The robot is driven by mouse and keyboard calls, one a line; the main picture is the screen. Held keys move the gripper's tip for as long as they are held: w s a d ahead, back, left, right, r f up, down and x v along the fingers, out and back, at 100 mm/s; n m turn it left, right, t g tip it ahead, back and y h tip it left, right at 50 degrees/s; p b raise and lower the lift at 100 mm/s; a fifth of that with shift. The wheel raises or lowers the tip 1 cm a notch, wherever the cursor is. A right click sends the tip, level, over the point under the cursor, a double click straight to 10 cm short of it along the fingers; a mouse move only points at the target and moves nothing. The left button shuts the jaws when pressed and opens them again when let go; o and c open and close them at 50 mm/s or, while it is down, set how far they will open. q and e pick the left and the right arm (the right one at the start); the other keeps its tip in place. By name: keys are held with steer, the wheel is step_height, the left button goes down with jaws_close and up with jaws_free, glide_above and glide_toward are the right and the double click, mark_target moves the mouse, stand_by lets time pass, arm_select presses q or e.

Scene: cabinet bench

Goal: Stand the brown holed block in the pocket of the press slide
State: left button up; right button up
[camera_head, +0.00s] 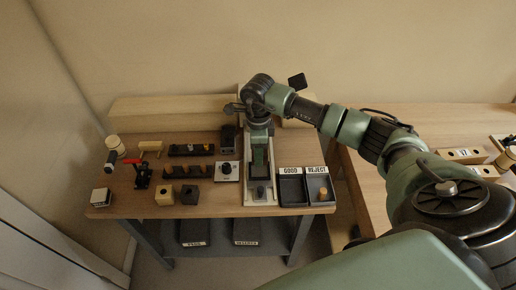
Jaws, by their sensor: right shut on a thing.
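A dark brown block (190,194) with a hole in its top stands near the front of the bench, left of the press. My left gripper is not in view.
A tan block (165,195) stands beside the brown one. Black GOOD and REJECT trays (293,190) lie right of the slide, with a tan peg (323,191) in REJECT. A dark rack (190,149), a red-handled clamp (142,176) and a dark grey unit (229,139) stand left of the press.

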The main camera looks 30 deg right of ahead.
mark_target(259, 173)
step_height(259, 173, down, 4)
steer(key=shift+r+b, duration=0.15)
steer(key=shift+b, duration=0.85)
steer(key=shift+f+b, duration=0.6)
steer(key=shift+f, duration=0.15)
steer(key=shift+b, duration=0.35)
steer(key=shift+f, duration=0.1)
steer(key=shift+f+b, duration=0.25)
steer(key=shift+b, duration=0.25)
steer(key=shift+f+b, duration=0.4)
steer(key=shift+b, duration=0.05)
stand_by(0.4)
steer(key=shift+s+f, duration=0.1)
steer(key=shift+s, duration=0.05)
stand_by(0.4)
